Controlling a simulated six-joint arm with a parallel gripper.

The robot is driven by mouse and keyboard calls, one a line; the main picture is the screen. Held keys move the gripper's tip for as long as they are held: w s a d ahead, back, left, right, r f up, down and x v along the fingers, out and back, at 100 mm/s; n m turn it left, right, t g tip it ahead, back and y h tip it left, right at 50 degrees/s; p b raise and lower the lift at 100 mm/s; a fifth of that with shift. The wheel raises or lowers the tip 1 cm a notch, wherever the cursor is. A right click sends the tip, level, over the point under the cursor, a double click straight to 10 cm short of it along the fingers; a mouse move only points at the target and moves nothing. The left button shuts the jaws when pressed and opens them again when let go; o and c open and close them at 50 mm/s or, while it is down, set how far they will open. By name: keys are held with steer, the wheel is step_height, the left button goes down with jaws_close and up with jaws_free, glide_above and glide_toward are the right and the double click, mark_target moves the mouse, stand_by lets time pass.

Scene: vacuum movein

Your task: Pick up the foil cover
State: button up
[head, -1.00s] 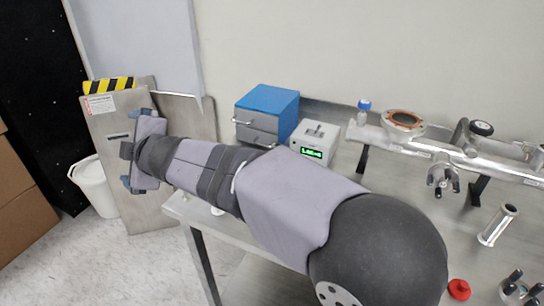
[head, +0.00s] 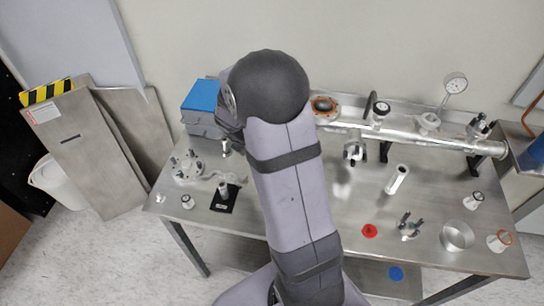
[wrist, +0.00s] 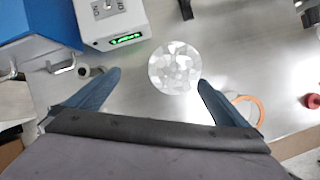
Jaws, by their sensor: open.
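The foil cover (wrist: 174,68) is a round, crinkled silver disc on the steel bench in the wrist view. It lies ahead of my open gripper (wrist: 160,80), near the middle between the two blue fingers and slightly nearer the right one. The jaws are empty. I cannot tell from this view how high the fingers are above the foil. In the head view my arm hides the gripper, and I cannot make out the foil there.
A white box with a green display (wrist: 110,22) and a blue cabinet (wrist: 35,30) stand left of the foil. An orange-rimmed ring (wrist: 245,106) lies partly behind the right finger. A red cap (head: 370,231) lies on the bench. A metal tube assembly (head: 430,137) runs along the back.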

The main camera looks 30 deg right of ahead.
steer(key=s, duration=0.1)
steer(key=s+d+g, duration=0.1)
steer(key=shift+s+f+m, duration=0.3)
steer(key=shift+w+d+x, duration=0.1)
steer(key=shift+w+x, duration=0.05)
steer(key=shift+x, duration=1.65)
steer(key=shift+w+d+x, duration=0.1)
steer(key=shift+x, duration=1.75)
steer(key=shift+r, duration=0.15)
steer(key=c, duration=0.9)
